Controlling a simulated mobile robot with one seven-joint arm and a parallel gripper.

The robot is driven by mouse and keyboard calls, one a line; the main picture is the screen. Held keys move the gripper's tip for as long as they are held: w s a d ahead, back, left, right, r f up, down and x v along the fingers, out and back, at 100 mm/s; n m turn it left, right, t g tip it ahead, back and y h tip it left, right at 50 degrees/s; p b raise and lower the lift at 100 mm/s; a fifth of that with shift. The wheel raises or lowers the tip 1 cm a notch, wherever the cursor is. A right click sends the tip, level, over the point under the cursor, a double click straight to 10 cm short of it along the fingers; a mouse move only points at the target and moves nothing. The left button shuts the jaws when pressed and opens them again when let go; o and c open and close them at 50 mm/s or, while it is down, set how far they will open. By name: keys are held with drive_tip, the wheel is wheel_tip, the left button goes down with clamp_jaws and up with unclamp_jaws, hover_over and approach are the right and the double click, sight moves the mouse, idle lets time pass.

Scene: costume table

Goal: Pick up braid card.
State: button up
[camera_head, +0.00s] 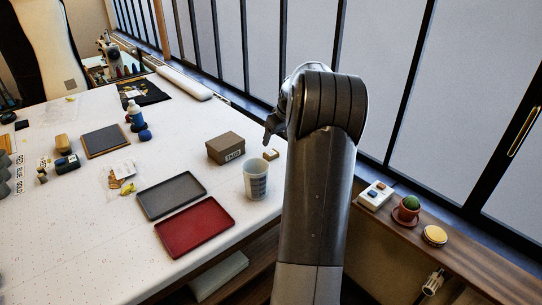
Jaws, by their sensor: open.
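No object is clearly readable as the braid card. A small tan-and-cream piece (271,154) lies on the white table (75,245) beside a brown labelled box (226,148); it may be the card, but it is too small to tell. A clear packet with tan pieces (120,178) lies farther left. My gripper (267,141) is open, seen small and dark at the end of my arm, just above and behind the tan-and-cream piece in the picture. My arm covers the table's right edge.
A translucent cup (256,180) stands near the table's right edge. A grey tray (171,195) and a red tray (195,230) lie in front. Windows rise behind my arm, over a sill with a small cactus (411,203).

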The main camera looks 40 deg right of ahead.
sight(271, 152)
drive_tip(key=x, duration=0.8)
drive_tip(key=shift+s+f, duration=0.1)
drive_tip(key=shift+f, duration=0.2)
drive_tip(key=shift+c, duration=0.3)
drive_tip(key=c, duration=1)
drive_tip(key=shift+r, duration=0.15)
